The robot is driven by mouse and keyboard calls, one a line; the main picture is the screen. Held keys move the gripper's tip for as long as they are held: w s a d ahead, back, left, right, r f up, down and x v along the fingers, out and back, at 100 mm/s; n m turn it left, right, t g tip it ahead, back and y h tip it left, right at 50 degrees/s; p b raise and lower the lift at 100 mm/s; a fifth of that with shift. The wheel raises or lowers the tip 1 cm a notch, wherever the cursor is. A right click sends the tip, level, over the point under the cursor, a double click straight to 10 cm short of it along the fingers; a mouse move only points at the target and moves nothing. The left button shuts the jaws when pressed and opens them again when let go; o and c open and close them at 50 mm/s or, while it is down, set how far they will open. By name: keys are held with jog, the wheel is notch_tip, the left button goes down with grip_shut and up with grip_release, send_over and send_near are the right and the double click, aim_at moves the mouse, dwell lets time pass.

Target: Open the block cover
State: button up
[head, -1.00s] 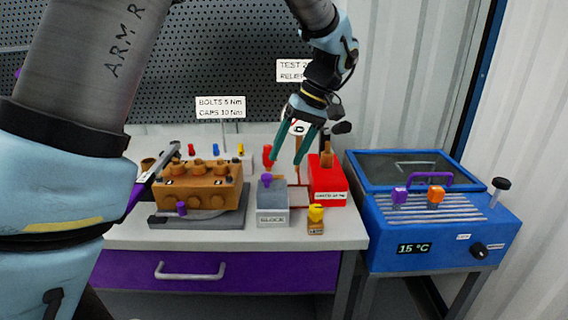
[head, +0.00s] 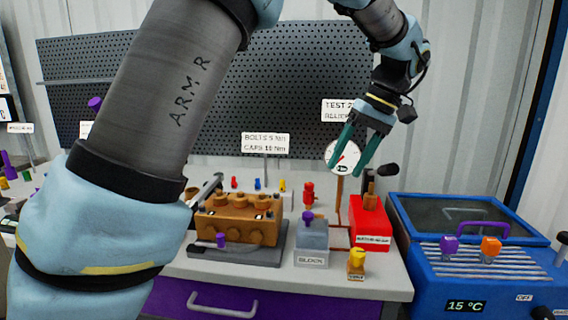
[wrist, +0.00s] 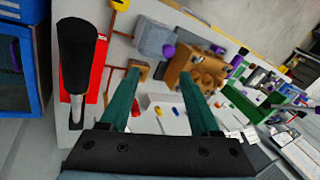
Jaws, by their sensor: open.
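The grey box labelled BLOCK (head: 312,259) stands on the bench with a grey, slightly see-through upper part (head: 314,236) and a purple knob (head: 308,217) on top. In the wrist view the grey box (wrist: 155,36) is beyond the fingertips, with its purple knob (wrist: 169,51) facing my gripper. My gripper (head: 347,172) has green fingers, spread apart and empty. It hangs above and behind the box, a little to its right, in front of the round gauge. The fingers also show in the wrist view (wrist: 160,74). Nothing touches the box.
An orange-brown pump block (head: 237,222) stands left of the box. A red box (head: 371,228) and a yellow-topped piece (head: 357,259) stand to its right. A blue cooler (head: 470,262) is further right. A black handle (wrist: 76,55) rises close to my gripper.

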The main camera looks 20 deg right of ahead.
jog(key=w+a+f, duration=0.2)
jog(key=a, duration=0.3)
jog(key=w+a+f+g+h, duration=0.1)
jog(key=w+a+f, duration=0.1)
jog(key=a, duration=0.4)
jog(key=w+a+f+h, duration=0.1)
jog(key=w+a+f, duration=0.1)
jog(key=a, duration=0.4)
jog(key=shift+w+a+f+g, duration=0.25)
jog(key=shift+f+g, duration=0.05)
jog(key=shift+f, duration=0.35)
jog(key=s+a+f+t+h, duration=0.1)
jog(key=s+a+f, duration=0.25)
jog(key=a, duration=0.65)
jog(key=s+a+f+h, duration=0.1)
jog(key=s+a+f, duration=0.25)
jog(key=a, duration=0.65)
jog(key=m+g, duration=0.1)
jog(key=m, duration=1.3)
send_near(308, 212)
notch_tip(308, 212, down, 9)
jog(key=shift+a+r+p, duration=0.1)
jog(key=shift+a+p, duration=0.05)
jog(key=shift+p, duration=1.05)
grip_shut()
